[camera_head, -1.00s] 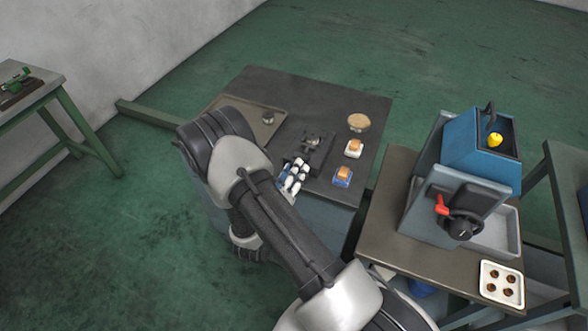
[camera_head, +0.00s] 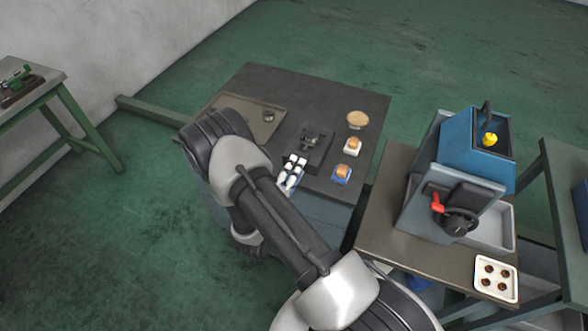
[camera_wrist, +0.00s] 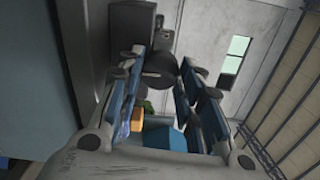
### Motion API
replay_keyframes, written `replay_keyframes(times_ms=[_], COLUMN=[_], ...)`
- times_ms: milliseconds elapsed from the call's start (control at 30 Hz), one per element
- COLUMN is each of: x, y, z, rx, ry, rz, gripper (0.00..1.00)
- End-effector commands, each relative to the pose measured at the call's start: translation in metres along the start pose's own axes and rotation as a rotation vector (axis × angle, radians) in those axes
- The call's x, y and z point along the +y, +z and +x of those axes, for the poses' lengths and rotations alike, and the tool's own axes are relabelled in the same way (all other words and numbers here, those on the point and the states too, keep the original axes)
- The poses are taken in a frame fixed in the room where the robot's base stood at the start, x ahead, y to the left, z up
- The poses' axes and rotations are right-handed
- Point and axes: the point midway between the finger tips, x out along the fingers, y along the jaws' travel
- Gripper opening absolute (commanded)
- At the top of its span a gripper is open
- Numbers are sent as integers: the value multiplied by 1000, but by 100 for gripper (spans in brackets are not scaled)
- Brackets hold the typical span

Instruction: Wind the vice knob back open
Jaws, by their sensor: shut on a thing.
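The small dark vice (camera_head: 318,148) sits on the dark table, with a metal piece at its top. My gripper (camera_head: 296,160) is at the vice's near side, low over the table. In the wrist view, my gripper's fingers (camera_wrist: 165,64) are shut on a dark round knob (camera_wrist: 159,63), one finger on each side of it. A dark grey body, likely the vice, shows behind the knob. In the head view the knob is hidden by my gripper, so how far the vice jaws stand apart cannot be told.
A tray (camera_head: 231,104) with a small metal cylinder (camera_head: 268,116) lies at the table's back left. Right of the vice are a tan round piece (camera_head: 357,119), a block on a white base (camera_head: 353,147) and one on a blue base (camera_head: 342,174). A blue machine (camera_head: 478,150) stands farther right.

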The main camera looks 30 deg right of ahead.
Motion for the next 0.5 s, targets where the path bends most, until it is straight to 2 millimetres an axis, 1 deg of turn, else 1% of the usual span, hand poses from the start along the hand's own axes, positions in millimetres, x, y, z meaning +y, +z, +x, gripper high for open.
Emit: replay_keyframes(times_ms=[400, 433, 500], x=[0, 0, 0], y=[0, 0, 0], z=[0, 0, 0], rx=[0, 0, 0], ry=[0, 0, 0], rz=[-5, -5, -5], gripper=[10, 35, 40])
